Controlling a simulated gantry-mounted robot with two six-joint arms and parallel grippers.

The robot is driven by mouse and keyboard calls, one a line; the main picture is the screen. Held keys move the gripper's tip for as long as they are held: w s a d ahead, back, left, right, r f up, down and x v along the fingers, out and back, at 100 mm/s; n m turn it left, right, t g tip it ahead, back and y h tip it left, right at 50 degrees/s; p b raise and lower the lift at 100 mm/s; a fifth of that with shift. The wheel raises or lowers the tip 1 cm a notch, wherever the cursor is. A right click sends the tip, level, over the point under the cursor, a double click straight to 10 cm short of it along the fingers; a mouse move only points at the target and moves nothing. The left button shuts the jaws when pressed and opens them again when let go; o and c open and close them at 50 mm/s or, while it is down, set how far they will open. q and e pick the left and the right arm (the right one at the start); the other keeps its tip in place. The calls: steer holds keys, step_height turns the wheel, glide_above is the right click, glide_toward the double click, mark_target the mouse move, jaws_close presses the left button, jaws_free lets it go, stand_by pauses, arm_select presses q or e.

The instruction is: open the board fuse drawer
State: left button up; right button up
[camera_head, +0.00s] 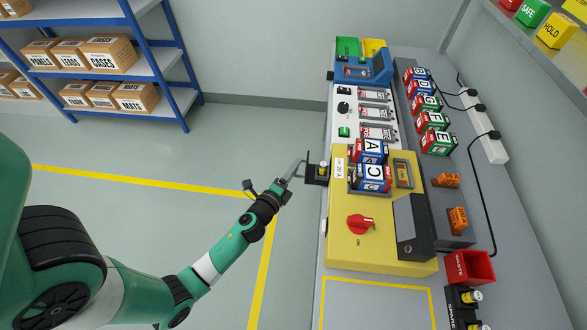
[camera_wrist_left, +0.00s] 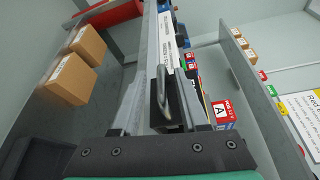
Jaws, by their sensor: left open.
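The yellow board (camera_head: 345,245) lies on the bench with a red rotary knob (camera_head: 360,224) on it. A black fuse drawer (camera_head: 318,181) sticks out from the board's left side, with a small yellow-topped fuse (camera_head: 323,168) in it, beside a "20 A" label (camera_head: 338,172). My left gripper (camera_head: 296,170) is just left of the drawer front. In the left wrist view the drawer's grey loop handle (camera_wrist_left: 164,93) stands ahead of the palm, between the open fingers. I cannot tell whether they touch it. My right gripper is not in view.
Blocks A (camera_head: 371,148) and C (camera_head: 372,178) stand on the board. A red waste bin (camera_head: 470,267) and black spare fuse holders (camera_head: 463,301) are at the lower right. The floor left of the bench is clear up to a blue shelf rack (camera_head: 160,68).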

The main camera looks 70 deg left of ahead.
arm_select(q)
steer(key=shift+w, duration=0.1)
steer(key=b+v, duration=0.1)
steer(key=v, duration=1)
steer(key=shift+s+d+b, duration=0.2)
steer(key=shift+s+b, duration=0.1)
steer(key=shift+b, duration=0.05)
steer(key=shift+w+r, duration=0.1)
